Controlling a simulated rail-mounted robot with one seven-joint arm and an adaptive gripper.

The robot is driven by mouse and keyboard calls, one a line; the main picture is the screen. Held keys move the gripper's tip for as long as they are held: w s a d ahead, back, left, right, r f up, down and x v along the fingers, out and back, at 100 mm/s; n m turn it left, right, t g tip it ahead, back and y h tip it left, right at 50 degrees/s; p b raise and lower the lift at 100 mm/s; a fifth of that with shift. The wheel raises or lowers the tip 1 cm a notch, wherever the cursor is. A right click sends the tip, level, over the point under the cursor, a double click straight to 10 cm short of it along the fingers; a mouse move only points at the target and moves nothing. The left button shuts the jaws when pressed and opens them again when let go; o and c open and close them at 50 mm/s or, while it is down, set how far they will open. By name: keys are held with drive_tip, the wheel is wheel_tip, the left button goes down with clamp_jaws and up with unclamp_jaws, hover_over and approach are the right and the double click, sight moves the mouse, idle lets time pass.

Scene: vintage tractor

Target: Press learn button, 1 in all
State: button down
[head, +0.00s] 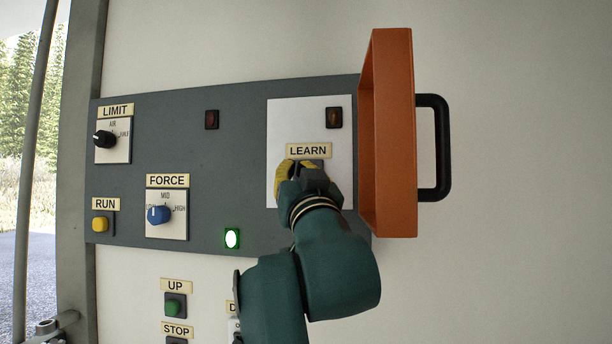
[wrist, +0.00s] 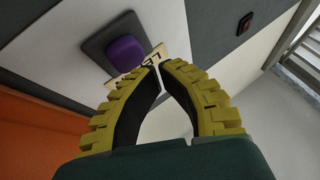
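The learn button (wrist: 125,55) is a purple square button on a dark grey base in the wrist view. The LEARN label (head: 308,150) is above my gripper in the head view, and in the wrist view it is partly hidden behind the fingertips. My gripper (head: 293,166) has yellow ribbed fingers and is in front of the panel just under the label, hiding the button in the head view. In the wrist view the fingertips of my gripper (wrist: 158,66) come together with nothing between them, beside the button. Whether they touch anything cannot be told.
An orange cover (head: 396,140) with a black handle (head: 440,148) stands out from the panel right of my gripper. The grey panel (head: 245,125) also carries a LIMIT knob (head: 104,139), blue FORCE knob (head: 158,214), yellow RUN button (head: 100,224) and lit green lamp (head: 232,238).

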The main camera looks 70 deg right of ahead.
idle(0.4)
drive_tip(key=shift+d+r+p, duration=0.15)
drive_tip(key=shift+d+p, duration=0.2)
drive_tip(key=shift+p, duration=0.15)
drive_tip(key=shift+w+d, duration=0.1)
drive_tip(key=shift+w+d+p, duration=0.1)
drive_tip(key=shift+d+p, duration=0.4)
idle(0.4)
drive_tip(key=shift+a+b, duration=0.45)
drive_tip(key=shift+a, duration=0.5)
drive_tip(key=shift+s, duration=0.2)
